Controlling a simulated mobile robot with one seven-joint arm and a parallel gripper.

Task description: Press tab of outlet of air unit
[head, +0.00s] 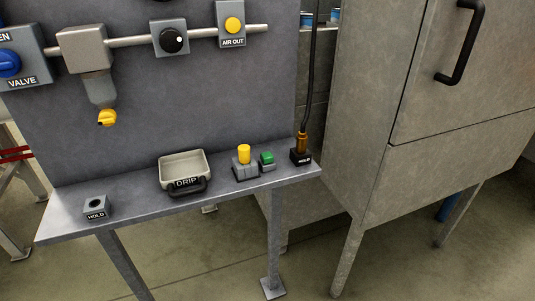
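The air outlet (231,43) is a grey block labelled "AIR OUT" on the pipe at the top of the upright grey panel. A round yellow button-like tab (234,24) is on its front. No hose is seen attached to its front. A black hose (311,70) hangs down at the panel's right edge to a brass fitting (302,143), which stands in a dark labelled block (301,157) on the shelf. My gripper is not in this view.
A grey block with a black knob (171,39), a filter bowl with a yellow end (107,118) and a blue-knobbed valve (9,64) share the pipe. The shelf (130,200) holds a drip tray (183,160), yellow and green buttons and a hold block (96,208). A cabinet (380,110) stands right.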

